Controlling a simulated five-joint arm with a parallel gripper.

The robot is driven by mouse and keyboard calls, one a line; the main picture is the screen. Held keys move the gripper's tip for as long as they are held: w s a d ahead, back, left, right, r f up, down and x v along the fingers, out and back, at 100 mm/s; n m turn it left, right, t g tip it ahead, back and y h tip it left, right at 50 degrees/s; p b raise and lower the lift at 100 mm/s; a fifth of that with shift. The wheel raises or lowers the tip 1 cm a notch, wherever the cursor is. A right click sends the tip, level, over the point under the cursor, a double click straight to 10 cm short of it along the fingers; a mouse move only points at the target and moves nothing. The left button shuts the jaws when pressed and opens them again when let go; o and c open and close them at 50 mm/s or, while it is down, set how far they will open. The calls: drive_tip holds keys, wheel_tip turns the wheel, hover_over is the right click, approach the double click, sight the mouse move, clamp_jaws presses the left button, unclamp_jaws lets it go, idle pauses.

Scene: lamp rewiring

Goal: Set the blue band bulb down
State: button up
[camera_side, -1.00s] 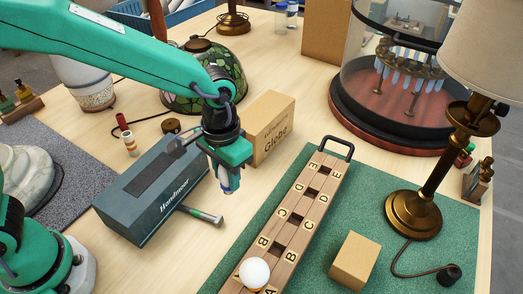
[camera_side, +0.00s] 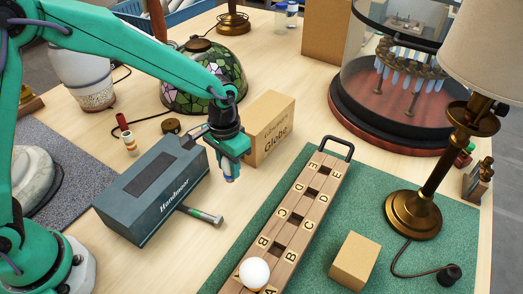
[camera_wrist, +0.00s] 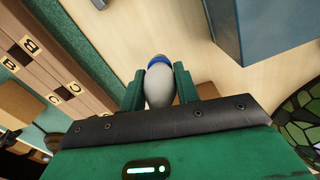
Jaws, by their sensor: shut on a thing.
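The blue band bulb (camera_wrist: 159,86) is a white bulb with a blue band near its far end in the wrist view. My gripper (camera_wrist: 159,84) is shut on it, one green finger on each side. In the side view my gripper (camera_side: 231,166) points down over bare wood, between the dark toolbox and the cardboard Globe box. The bulb's lower end (camera_side: 232,179) shows below the fingers there; the rest is mostly hidden. It appears to be just above the table, but the gap is hard to judge.
A wooden lettered rack (camera_side: 291,225) stands on a green mat (camera_side: 400,265), with a round white bulb (camera_side: 255,273) at its near end. The dark toolbox (camera_side: 155,190), a hammer-like handle (camera_side: 202,215) and the Globe box (camera_side: 271,128) are close by.

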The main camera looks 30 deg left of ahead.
sight(229, 173)
drive_tip(key=shift+f, duration=1.45)
drive_tip(key=shift+f, duration=0.1)
drive_tip(key=o, duration=1)
drive_tip(key=shift+c, duration=0.2)
wheel_tip(229, 173, up, 12)
